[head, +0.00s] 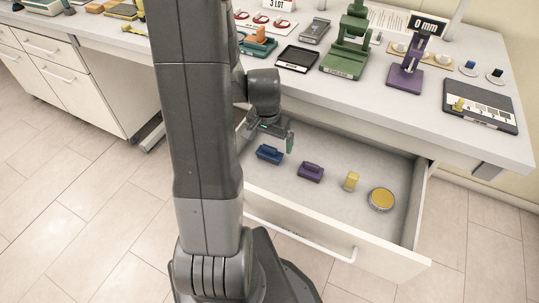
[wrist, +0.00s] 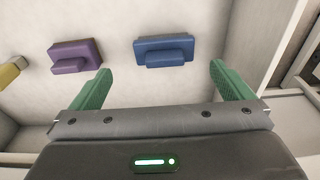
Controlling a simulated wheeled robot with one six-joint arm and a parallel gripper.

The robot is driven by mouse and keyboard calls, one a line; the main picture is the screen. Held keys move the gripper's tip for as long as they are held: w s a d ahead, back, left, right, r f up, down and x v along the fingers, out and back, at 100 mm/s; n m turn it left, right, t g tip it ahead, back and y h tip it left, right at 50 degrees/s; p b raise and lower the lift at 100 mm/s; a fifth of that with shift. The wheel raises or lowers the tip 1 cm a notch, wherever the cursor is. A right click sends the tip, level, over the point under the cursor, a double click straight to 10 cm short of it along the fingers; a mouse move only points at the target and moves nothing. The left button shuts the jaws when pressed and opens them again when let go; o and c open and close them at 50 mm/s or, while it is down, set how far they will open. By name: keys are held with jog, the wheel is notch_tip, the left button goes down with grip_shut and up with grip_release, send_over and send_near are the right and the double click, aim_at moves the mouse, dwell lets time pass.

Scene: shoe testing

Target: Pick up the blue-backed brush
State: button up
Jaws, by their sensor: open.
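The blue-backed brush (head: 269,154) lies in the open drawer, leftmost of the things there. In the wrist view the blue brush (wrist: 165,49) lies on the pale drawer floor, ahead of my gripper and between the lines of its two green fingers. My gripper (head: 276,134) is over the left part of the drawer, close to the brush in the head view. In the wrist view my gripper (wrist: 155,85) is open and empty, its fingers wide apart and not touching the brush.
A purple brush (head: 311,172), a yellow block (head: 351,181) and a round yellow-topped tin (head: 381,199) lie to the right in the drawer (head: 338,138). The drawer walls surround them. A workbench (head: 420,120) with a green press (head: 346,50) and a purple press (head: 408,70) stands above.

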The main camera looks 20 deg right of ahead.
aim_at(269, 147)
jog(key=shift+w+d+f, duration=0.1)
jog(key=shift+w+f, duration=0.1)
jog(key=shift+f, duration=0.3)
jog(key=shift+w+f+b, duration=0.2)
jog(key=shift+f+b, duration=0.05)
jog(key=shift+f, duration=0.95)
jog(key=shift+w+f+b, duration=0.15)
jog(key=shift+f+b, duration=0.05)
jog(key=shift+f, duration=0.95)
jog(key=c, duration=1)
